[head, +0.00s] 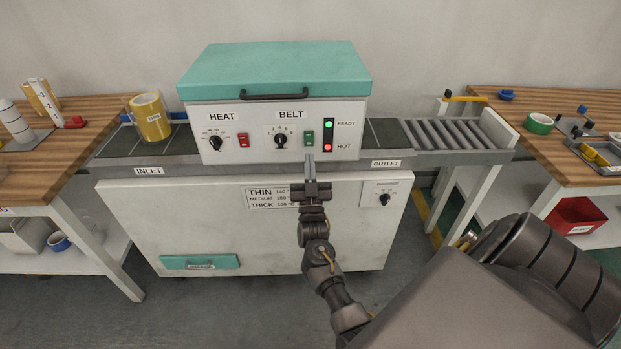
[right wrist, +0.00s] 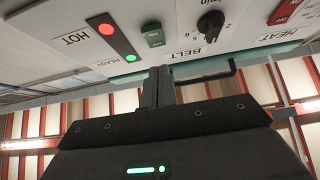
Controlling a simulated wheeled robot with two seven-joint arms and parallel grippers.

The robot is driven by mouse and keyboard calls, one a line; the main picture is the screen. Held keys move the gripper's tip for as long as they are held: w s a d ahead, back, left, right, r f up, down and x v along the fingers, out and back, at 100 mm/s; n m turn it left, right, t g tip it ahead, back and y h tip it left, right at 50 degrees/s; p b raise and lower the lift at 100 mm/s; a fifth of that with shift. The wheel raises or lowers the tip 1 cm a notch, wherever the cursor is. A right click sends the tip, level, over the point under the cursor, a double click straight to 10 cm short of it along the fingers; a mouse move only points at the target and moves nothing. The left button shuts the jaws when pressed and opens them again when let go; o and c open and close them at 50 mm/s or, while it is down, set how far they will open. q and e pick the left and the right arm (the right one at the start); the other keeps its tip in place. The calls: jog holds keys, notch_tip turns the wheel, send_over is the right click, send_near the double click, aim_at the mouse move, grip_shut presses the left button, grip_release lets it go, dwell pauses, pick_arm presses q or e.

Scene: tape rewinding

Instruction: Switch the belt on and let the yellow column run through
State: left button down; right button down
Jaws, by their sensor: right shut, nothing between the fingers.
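The yellow column (head: 151,116), which looks like stacked tape rolls, stands slightly tilted on the belt at the inlet, left of the machine hood (head: 275,80). The green belt switch (head: 309,138) sits on the front panel right of the BELT dial (head: 281,137); it also shows in the right wrist view (right wrist: 154,38). I cannot tell its position. My right gripper (head: 310,160) is shut and empty, its tips just below the green switch; the fingers also show in the right wrist view (right wrist: 158,88). My left gripper is out of view.
The green READY lamp (head: 328,125) and red HOT lamp (head: 328,147) are lit. A red switch (head: 243,140) sits beside the HEAT dial (head: 216,142). The outlet roller track (head: 450,134) is bare. Wooden tables (head: 65,150) flank the machine, the right one (head: 540,160) holding a green tape roll (head: 540,123).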

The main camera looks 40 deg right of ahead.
aim_at(309, 141)
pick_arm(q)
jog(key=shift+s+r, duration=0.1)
pick_arm(e)
jog(key=shift+w+d+f, duration=0.1)
jog(key=shift+w+d, duration=0.6)
jog(key=shift+w, duration=0.2)
jog(key=shift+w+d, duration=0.65)
jog(key=shift+w, duration=0.2)
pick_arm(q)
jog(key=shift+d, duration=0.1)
